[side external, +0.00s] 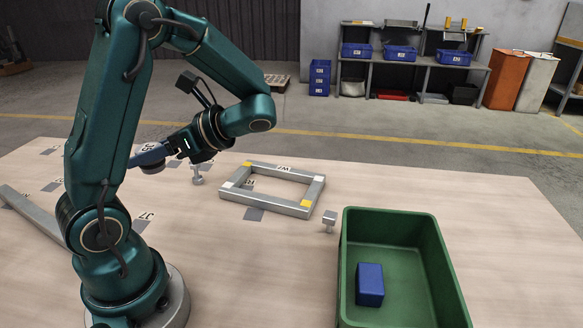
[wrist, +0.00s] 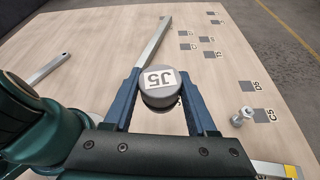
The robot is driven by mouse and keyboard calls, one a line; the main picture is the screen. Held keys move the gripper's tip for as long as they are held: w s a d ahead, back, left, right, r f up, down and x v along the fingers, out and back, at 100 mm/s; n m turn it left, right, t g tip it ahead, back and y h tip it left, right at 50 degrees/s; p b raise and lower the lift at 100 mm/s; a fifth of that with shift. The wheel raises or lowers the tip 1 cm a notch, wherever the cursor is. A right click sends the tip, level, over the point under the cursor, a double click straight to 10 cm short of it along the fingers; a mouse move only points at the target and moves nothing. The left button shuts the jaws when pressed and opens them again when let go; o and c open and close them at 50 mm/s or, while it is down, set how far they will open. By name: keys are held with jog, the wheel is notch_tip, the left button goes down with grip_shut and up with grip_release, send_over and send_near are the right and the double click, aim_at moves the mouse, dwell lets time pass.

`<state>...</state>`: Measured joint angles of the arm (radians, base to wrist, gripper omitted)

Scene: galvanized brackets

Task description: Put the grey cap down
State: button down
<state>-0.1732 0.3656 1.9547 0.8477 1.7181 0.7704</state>
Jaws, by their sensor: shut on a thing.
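The grey cap (wrist: 158,99) is a short round piece with a white label reading J5 on its top. In the wrist view it sits between the two blue fingers of my gripper (wrist: 158,84), which are shut on it. In the side view my gripper (side external: 150,156) is over the left part of the table, and the cap is mostly hidden there by the fingers. I cannot tell how far the cap is above the table.
A metal frame (side external: 226,195) with yellow and white corners lies mid-table. A small metal fitting (side external: 197,177) stands left of it, another (side external: 329,218) right. A green bin (side external: 446,262) holds a blue block (side external: 370,285). A long bar (wrist: 155,43) and labelled grey squares (wrist: 246,86) lie about.

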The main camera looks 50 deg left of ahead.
jog(key=w+d+f+n+g+h, duration=0.1)
jog(key=d+f+n+h, duration=0.1)
jog(key=d+n+h, duration=0.65)
jog(key=w+d+f+n+h, duration=0.1)
jog(key=d+f+n+h, duration=0.1)
jog(key=d+n+h, duration=0.6)
notch_tip(320, 180, up, 9)
jog(key=n+t+h, duration=0.4)
jog(key=n+t, duration=1.4)
jog(key=t, duration=0.1)
send_over(287, 241)
jog(key=shift+m, duration=0.25)
notch_tip(287, 241, down, 21)
jog(key=shift+r, duration=0.15)
jog(key=shift+c, duration=1)
grip_release()
